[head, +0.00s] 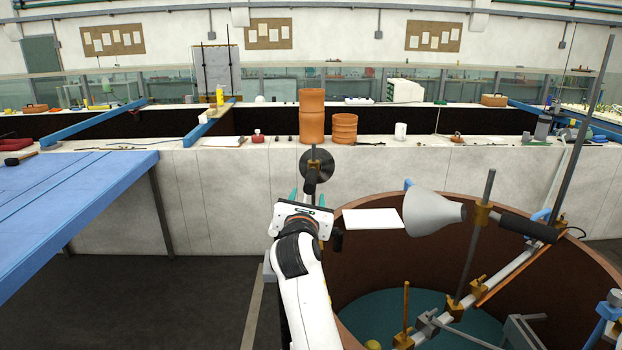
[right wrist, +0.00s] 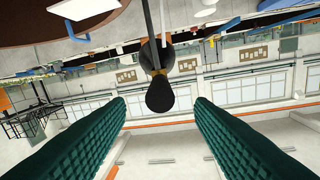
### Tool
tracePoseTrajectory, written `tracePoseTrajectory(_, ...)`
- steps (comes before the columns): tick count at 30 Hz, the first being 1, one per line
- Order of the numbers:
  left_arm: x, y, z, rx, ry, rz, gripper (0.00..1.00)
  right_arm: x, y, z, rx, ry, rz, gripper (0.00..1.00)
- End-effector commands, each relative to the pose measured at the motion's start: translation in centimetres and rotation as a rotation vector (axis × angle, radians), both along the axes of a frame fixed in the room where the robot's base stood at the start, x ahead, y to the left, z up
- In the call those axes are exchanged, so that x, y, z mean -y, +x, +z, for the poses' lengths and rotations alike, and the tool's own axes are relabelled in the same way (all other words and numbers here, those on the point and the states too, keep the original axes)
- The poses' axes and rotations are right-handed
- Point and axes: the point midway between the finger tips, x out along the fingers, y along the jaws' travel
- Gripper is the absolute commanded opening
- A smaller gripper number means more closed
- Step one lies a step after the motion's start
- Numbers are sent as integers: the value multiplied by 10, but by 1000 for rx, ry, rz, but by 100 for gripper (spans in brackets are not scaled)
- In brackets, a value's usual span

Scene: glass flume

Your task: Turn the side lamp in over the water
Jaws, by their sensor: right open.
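A lamp with a grey cone shade (head: 432,212) and a black grip (head: 528,227) is clamped to a metal post beside the brown round tank (head: 372,262). Its shade hangs over the tank's rim side, above the teal water (head: 385,312). In the right wrist view, the black handle (right wrist: 160,96) appears between the open green fingers (right wrist: 158,112); I see no contact. My left gripper is out of view.
A white card (head: 372,219) lies near the tank's left rim. Rods and brass clamps cross the tank. A blue table (head: 70,205) stands at left. A pale wall (head: 220,190) with orange pots (head: 312,115) on its ledge runs behind. Dark floor between is clear.

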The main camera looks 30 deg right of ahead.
Motion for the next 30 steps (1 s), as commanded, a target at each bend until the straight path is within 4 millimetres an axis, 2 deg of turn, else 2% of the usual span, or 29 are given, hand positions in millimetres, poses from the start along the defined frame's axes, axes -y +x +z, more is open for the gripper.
tracePoseTrajectory(6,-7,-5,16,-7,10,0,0,29,37,4,-1,2,-1,49)
tracePoseTrajectory(12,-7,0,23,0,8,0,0,48,61,2,0,2,-1,49)
tracePoseTrajectory(17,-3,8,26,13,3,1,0,55,69,1,1,3,0,49)
tracePoseTrajectory(26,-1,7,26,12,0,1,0,56,71,0,2,2,1,49)
tracePoseTrajectory(30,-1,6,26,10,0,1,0,56,71,0,2,2,1,29)
